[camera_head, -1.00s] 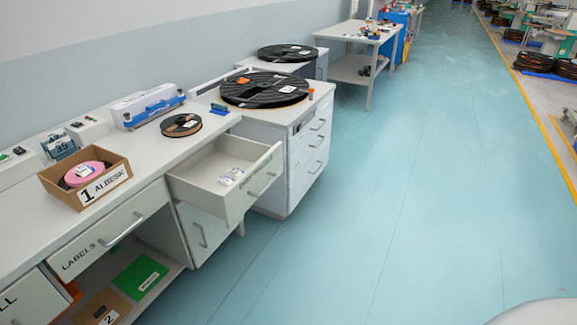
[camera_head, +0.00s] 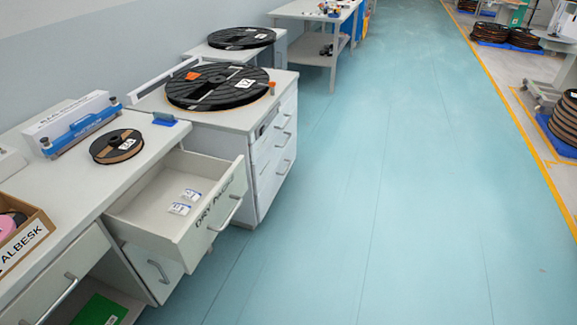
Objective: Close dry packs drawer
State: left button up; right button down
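The dry packs drawer (camera_head: 215,215) is pulled well open from the white workbench in the lower left of the head view. Its front bears dark lettering, partly legible as "DRY PACKS", and a grey bar handle (camera_head: 226,213). Two small white packs (camera_head: 185,201) with blue print lie inside on the drawer floor. Neither of my grippers shows in the head view.
A small reel (camera_head: 117,146) and a blue-and-white device (camera_head: 80,122) stand on the bench above. A cabinet with a large black reel (camera_head: 217,86) stands just beyond the drawer. The blue floor to the right is clear.

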aim_at(142, 218)
jog(key=u, duration=0.25)
jog(key=i, duration=1.1)
jog(key=u, duration=0.75)
